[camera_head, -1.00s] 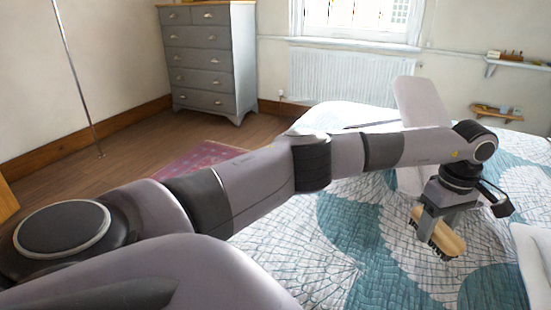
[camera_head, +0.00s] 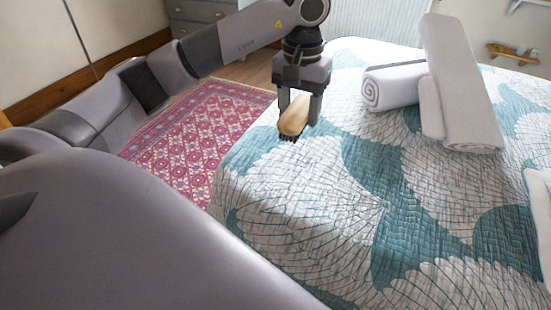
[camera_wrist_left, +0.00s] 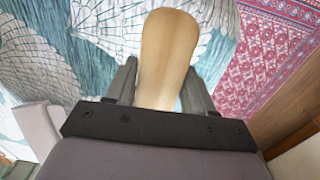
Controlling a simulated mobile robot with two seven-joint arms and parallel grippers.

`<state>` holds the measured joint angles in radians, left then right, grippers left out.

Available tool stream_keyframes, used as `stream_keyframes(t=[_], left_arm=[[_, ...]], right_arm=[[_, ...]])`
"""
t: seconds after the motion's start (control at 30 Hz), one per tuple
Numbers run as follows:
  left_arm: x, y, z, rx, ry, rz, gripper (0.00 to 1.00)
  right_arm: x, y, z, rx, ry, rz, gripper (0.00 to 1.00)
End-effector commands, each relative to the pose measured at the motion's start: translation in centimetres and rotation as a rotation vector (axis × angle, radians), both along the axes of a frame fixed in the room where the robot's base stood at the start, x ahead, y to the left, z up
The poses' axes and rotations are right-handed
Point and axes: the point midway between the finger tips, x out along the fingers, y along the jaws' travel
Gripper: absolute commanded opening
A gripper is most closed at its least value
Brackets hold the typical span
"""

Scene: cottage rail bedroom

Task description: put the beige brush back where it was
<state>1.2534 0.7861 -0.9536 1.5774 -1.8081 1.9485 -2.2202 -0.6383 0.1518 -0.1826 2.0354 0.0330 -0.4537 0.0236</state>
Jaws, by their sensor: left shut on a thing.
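My left gripper (camera_head: 300,104) is shut on the beige brush (camera_head: 294,118), which has a wooden back and dark bristles facing down. It holds the brush near the bed's left edge in the head view; I cannot tell how high above the quilt. In the left wrist view the brush (camera_wrist_left: 168,50) sits between the two fingers, its rounded end pointing away from the gripper, with quilt and rug behind it. My right gripper is not in view.
The bed has a teal and white quilt (camera_head: 330,215), clear in front. A red patterned rug (camera_head: 185,150) covers the floor at left. A grey dresser (camera_head: 200,12) and wall shelf (camera_head: 513,54) stand behind.

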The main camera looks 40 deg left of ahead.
Motion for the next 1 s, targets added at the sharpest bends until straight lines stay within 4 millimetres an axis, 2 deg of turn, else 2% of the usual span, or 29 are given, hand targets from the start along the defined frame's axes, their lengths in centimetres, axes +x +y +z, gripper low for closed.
stream_keyframes(t=[0.17, 0.4, 0.6, 0.87, 1.0], left_arm=[[-0.3, 0.1, -2.8, 0.0, 0.006, -0.014, 0.29], [-0.3, 0.1, -9.4, 0.001, 0.006, -0.01, 0.29], [-0.2, 0.1, -13.9, 0.0, 0.004, -0.009, 0.29], [-0.1, 0.1, -16.0, -0.001, 0.001, -0.009, 0.29], [-0.2, 0.1, -17.9, 0.0, 0.004, -0.008, 0.29]], right_arm=[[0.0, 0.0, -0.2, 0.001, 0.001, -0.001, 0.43], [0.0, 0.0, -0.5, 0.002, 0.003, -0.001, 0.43], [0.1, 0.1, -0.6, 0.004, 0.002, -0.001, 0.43], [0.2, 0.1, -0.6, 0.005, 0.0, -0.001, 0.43], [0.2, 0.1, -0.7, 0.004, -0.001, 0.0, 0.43]])
